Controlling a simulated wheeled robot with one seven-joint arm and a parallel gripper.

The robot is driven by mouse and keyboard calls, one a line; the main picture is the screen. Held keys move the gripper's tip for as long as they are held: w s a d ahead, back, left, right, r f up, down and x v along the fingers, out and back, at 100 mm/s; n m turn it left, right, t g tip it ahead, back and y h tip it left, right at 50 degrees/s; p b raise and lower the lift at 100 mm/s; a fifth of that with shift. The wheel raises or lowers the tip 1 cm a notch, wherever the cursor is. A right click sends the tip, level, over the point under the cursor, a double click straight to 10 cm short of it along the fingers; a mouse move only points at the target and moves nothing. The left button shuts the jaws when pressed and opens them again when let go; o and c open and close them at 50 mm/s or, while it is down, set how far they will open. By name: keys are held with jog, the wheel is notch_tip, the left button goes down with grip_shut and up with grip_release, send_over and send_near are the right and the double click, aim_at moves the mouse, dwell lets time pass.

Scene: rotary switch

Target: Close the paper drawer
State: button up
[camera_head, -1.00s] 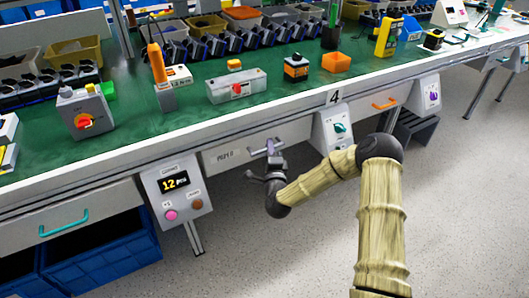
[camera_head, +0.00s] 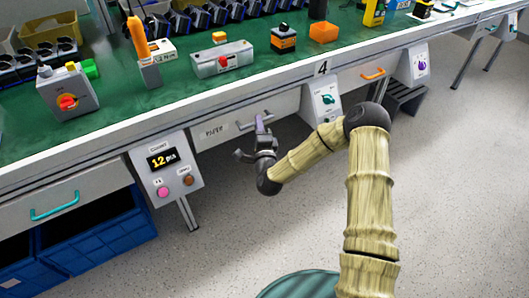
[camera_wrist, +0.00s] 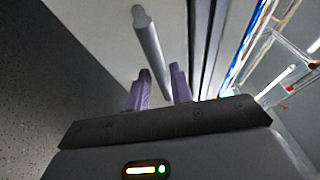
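The paper drawer (camera_head: 222,143) is a pale front labelled PAPER under the green-topped bench, between two control boxes. I cannot tell how far it stands out. Its grey bar handle (camera_head: 246,124) shows near the drawer's right part. My gripper (camera_head: 262,122) is at the handle, in front of the drawer. In the wrist view, the two purple fingers (camera_wrist: 160,84) are apart, with the grey handle bar (camera_wrist: 150,42) running to the gap between them. Contact between fingers and bar cannot be made out.
A counter box (camera_head: 166,172) reading 12 hangs left of the drawer, and a box with a teal knob (camera_head: 325,100) hangs right. Further left is a drawer with a teal handle (camera_head: 55,206) above blue bins (camera_head: 98,240). The floor in front is clear.

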jog(key=v, duration=1.5)
jog(key=shift+s, duration=0.3)
jog(key=shift+f, duration=0.1)
